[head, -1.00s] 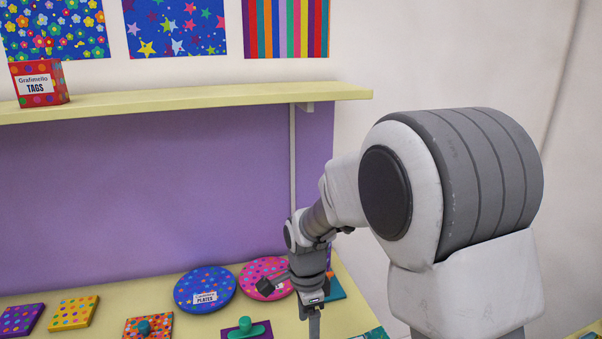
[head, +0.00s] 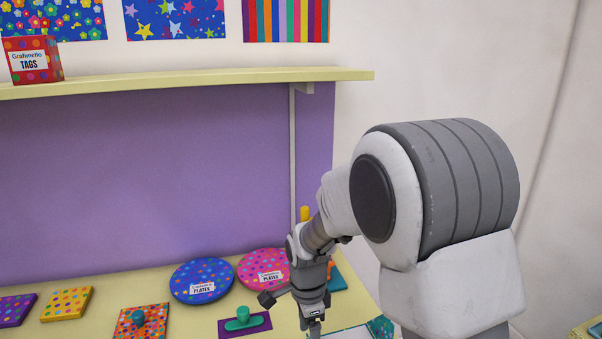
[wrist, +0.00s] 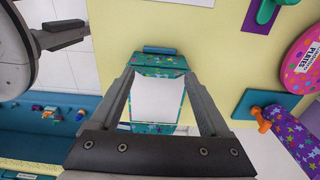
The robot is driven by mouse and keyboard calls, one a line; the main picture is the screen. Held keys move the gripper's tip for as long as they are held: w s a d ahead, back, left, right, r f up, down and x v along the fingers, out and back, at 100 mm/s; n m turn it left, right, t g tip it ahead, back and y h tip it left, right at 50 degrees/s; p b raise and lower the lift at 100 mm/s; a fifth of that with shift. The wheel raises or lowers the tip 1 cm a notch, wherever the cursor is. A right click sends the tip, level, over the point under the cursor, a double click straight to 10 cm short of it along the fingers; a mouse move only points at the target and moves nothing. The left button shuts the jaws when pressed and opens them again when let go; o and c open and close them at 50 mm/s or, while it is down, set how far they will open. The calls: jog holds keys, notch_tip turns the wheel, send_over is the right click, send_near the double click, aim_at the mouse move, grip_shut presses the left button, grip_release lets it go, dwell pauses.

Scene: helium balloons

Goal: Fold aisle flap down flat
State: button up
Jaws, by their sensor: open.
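A white panel with teal dotted ends (wrist: 157,98) lies below my gripper in the wrist view. Its upper teal end (wrist: 160,62) carries a blue bar (wrist: 160,50), and a lower teal strip (wrist: 152,128) shows between the fingers. In the head view, a white surface (head: 348,333) and a teal dotted piece (head: 380,327) show at the bottom edge, partly cut off. I cannot tell which part is the aisle flap or how far it tilts. My gripper (wrist: 160,82) is open, its fingers on either side of the white panel; contact cannot be told. In the head view its tips are mostly hidden.
On the yellow table, a purple board with a green handle (head: 245,323), a blue plate pack (head: 202,281) and a pink one (head: 265,268) stand near my arm. A starry roll (wrist: 292,130) and orange peg (wrist: 263,118) lie right in the wrist view. Floor (wrist: 60,70) shows left.

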jog(key=shift+c, duration=0.3)
jog(key=c, duration=0.9)
jog(key=shift+w+d+r, duration=0.15)
jog(key=shift+w+d, duration=0.05)
jog(key=shift+d, duration=0.75)
jog(key=shift+c, duration=0.6)
jog(key=shift+d, duration=0.3)
jog(key=o, duration=1.1)
jog(key=shift+f, duration=0.2)
jog(key=shift+w+r, duration=0.1)
jog(key=shift+a, duration=0.1)
